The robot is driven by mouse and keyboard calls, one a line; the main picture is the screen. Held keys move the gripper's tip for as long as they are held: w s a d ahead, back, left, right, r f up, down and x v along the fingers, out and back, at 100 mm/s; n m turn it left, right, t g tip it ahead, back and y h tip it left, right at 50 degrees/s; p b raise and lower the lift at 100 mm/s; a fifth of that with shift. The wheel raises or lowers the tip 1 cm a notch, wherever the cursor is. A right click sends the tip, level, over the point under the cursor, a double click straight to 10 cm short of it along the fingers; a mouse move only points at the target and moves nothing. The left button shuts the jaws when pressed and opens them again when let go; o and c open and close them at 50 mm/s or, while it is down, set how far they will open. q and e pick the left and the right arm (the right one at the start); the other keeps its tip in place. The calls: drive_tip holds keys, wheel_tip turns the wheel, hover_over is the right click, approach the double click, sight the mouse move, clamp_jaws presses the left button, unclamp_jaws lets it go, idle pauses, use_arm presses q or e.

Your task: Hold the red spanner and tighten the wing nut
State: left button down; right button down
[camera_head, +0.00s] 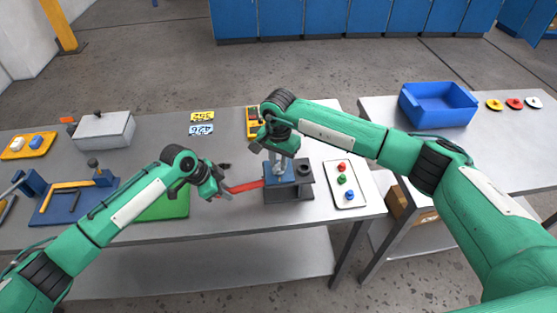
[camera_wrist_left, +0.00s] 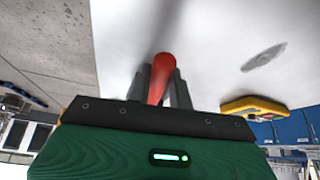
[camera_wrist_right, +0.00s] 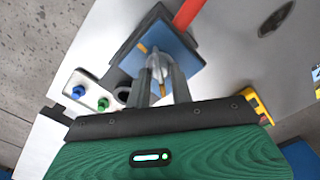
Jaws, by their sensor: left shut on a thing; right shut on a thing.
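The red spanner (camera_head: 244,187) reaches from my left gripper (camera_head: 222,190) to the grey and blue fixture (camera_head: 288,192) on the table. My left gripper is shut on the spanner's handle, and the red handle (camera_wrist_left: 163,72) shows between its fingers in the left wrist view. My right gripper (camera_head: 277,165) points down over the fixture and is shut. In the right wrist view its fingertips (camera_wrist_right: 157,72) close on a small part above the blue plate (camera_wrist_right: 165,45), which I take for the wing nut. The fingers largely hide it.
A white tray of coloured buttons (camera_head: 345,184) lies right of the fixture. A yellow device (camera_head: 253,122) stands behind it. A green mat (camera_head: 165,206) and a blue board with tools (camera_head: 72,198) lie left. A blue bin (camera_head: 438,104) stands on the right table.

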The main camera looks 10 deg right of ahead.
drive_tip(key=m, duration=0.7)
drive_tip(key=shift+m, duration=0.4)
drive_tip(key=m, duration=0.7)
drive_tip(key=shift+r, duration=0.1)
drive_tip(key=m, duration=0.6)
drive_tip(key=shift+m, duration=0.3)
drive_tip(key=m, duration=0.6)
drive_tip(key=shift+m, duration=0.4)
drive_tip(key=shift+a, duration=0.1)
idle(0.5)
drive_tip(key=c, duration=1.2)
unclamp_jaws()
drive_tip(key=shift+s, duration=0.1)
drive_tip(key=shift+c, duration=0.2)
